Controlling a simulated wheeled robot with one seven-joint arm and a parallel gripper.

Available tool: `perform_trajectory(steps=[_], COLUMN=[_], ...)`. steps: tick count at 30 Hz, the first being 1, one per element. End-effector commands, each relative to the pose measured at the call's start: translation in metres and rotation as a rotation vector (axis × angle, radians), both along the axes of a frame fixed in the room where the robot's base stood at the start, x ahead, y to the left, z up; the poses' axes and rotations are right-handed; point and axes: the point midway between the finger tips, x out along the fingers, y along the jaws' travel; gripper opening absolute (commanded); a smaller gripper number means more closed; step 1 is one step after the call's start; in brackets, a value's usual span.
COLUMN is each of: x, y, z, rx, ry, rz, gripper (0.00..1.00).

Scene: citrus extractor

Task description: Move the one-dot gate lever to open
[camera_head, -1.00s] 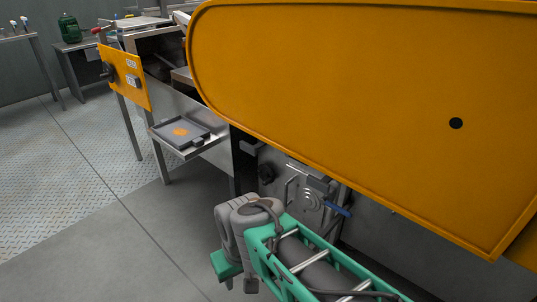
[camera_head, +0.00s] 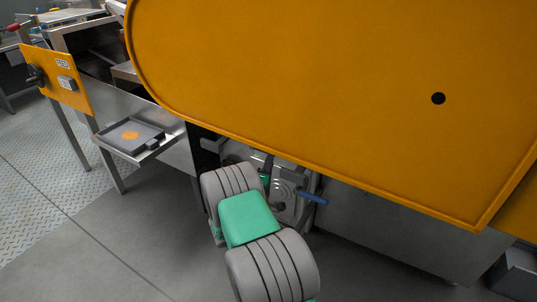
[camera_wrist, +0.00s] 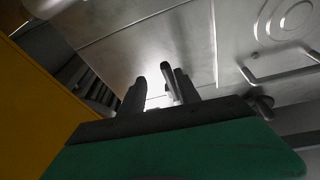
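A blue-handled lever (camera_head: 313,197) sticks out to the right from a metal panel (camera_head: 288,190) with round raised rings, under the orange guard. No dot marks are legible, so I cannot tell whether it is the one-dot gate lever. My gripper (camera_wrist: 157,88) shows two dark fingers with a gap between them in the wrist view. A thin metal rod (camera_wrist: 170,80) stands between them, close to the right finger; contact is unclear. In the head view my own arm largely hides the gripper and the panel's left part. The gripper is left of the blue lever.
The large orange guard (camera_head: 330,90) overhangs the panel from above. A grey tray (camera_head: 128,136) with an orange patch juts out at left, below an orange control plate (camera_head: 58,80). In the wrist view a metal handle (camera_wrist: 280,72) lies at right. Floor at lower left is clear.

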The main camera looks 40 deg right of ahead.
Motion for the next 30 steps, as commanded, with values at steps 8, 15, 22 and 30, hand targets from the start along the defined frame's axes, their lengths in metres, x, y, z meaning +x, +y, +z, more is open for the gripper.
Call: perform_trajectory(steps=[8,15,22,30], x=[0.014,0.041,0.059,0.059], y=[0.005,-0.027,-0.044,-0.045], z=[-0.016,-0.008,-0.005,-0.005], rx=[-0.171,-0.169,-0.167,-0.168], ry=[0.105,0.098,0.101,0.102], rz=[0.092,0.088,0.091,0.091], gripper=[0.39,0.39,0.39,0.36])
